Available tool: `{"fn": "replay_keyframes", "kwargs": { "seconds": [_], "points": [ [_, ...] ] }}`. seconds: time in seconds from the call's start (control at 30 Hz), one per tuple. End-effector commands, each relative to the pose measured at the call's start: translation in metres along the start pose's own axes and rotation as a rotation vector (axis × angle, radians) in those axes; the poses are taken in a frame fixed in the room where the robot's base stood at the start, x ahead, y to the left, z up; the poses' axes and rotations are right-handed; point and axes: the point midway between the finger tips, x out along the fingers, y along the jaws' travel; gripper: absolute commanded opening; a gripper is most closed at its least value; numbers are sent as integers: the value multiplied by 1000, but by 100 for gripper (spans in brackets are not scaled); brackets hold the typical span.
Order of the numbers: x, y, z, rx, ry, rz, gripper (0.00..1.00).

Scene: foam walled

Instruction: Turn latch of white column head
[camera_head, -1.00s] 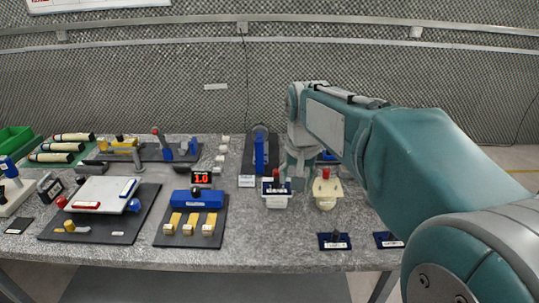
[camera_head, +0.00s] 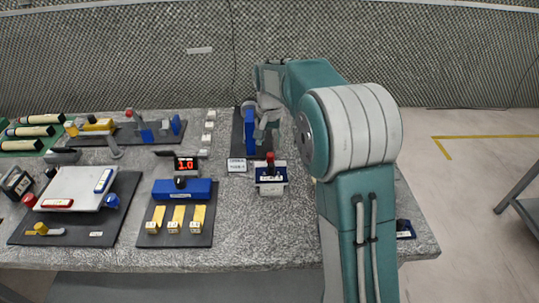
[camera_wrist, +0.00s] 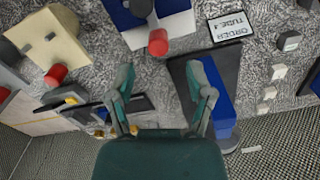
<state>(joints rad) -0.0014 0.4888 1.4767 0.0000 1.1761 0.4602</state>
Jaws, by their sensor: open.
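A cream-white block with a red knob (camera_wrist: 43,43) shows at the upper left of the wrist view. It is behind my arm in the head view. A second head, white with a dark blue top and a red knob, stands at mid-table in the head view (camera_head: 271,184) and at the top centre of the wrist view (camera_wrist: 158,15). Which one the task calls the white column head I cannot tell for sure. My gripper (camera_wrist: 163,78) is open and empty, its fingers spread, apart from both red knobs. My arm hides much of the table's right side.
A blue upright part on a black base (camera_head: 250,132) stands behind the blue-topped head, close to my gripper. A label card (camera_head: 237,165) lies beside it. A blue block (camera_head: 184,188) with yellow pieces and a white box (camera_head: 76,188) occupy the left. Grey table shows between them.

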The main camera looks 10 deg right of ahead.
Motion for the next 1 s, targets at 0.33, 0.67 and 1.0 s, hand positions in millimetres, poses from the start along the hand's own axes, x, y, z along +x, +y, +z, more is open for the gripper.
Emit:
{"fn": "replay_keyframes", "kwargs": {
  "seconds": [0.33, 0.67, 1.0],
  "points": [
    [53, 0, 0, 0, -1, 0, 67],
    [58, 0, 0, 0, 1, 0, 67],
    [59, 0, 0, 0, 0, 0, 0]
  ]
}}
